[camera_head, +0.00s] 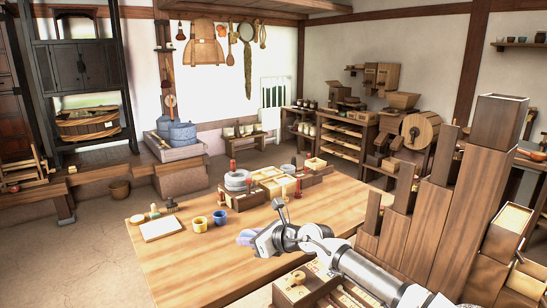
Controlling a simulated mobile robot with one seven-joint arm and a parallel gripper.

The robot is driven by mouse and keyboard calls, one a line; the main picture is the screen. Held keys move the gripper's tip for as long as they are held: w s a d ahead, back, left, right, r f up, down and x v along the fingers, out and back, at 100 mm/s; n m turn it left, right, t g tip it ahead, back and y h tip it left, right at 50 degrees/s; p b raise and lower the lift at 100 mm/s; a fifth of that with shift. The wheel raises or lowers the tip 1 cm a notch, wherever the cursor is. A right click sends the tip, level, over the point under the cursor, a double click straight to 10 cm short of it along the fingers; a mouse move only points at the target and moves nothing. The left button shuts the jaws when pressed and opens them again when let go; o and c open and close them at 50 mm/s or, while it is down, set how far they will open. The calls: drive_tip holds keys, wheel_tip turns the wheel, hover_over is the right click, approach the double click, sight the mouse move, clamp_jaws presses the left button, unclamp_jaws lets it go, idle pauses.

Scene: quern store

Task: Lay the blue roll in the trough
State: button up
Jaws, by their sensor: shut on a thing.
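My gripper (256,240) is at the end of my arm, over the near middle of the wooden table. It is shut on a small pale blue-violet piece, the blue roll (245,237), which sticks out to the left of the jaws. Part of the roll is hidden by the jaws. I cannot tell whether the roll touches the table. No trough can be clearly made out; an open wooden box with small parts (306,285) lies at the near edge, partly behind my arm.
A yellow cup (200,224) and a blue cup (219,217) stand left of my gripper. A pale board (161,228) lies farther left. Grey round stones (237,180) and wooden trays (280,182) stand behind. Tall wooden boxes (440,200) rise at right. The table's front left (190,270) is clear.

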drive_tip(key=shift+w+a+f+m+t+h, duration=0.3)
drive_tip(key=shift+f+t, duration=0.1)
drive_tip(key=shift+f, duration=0.15)
drive_tip(key=shift+w+f+m+t+h, duration=0.3)
drive_tip(key=shift+f+m+t+h, duration=0.1)
drive_tip(key=shift+f+m, duration=0.15)
drive_tip(key=s+d+f+m+t+h, duration=0.1)
drive_tip(key=d+f+m+h, duration=0.15)
drive_tip(key=f, duration=0.55)
drive_tip(key=s+d+f+m+t+h, duration=0.2)
drive_tip(key=f+m+h, duration=0.2)
drive_tip(key=f, duration=0.4)
drive_tip(key=s+d+f+m+t+h, duration=0.1)
drive_tip(key=d+f+m+h, duration=0.15)
drive_tip(key=f, duration=0.55)
drive_tip(key=s+f, duration=1.1)
drive_tip(key=shift+s+a+f, duration=0.15)
drive_tip(key=shift+s, duration=0.2)
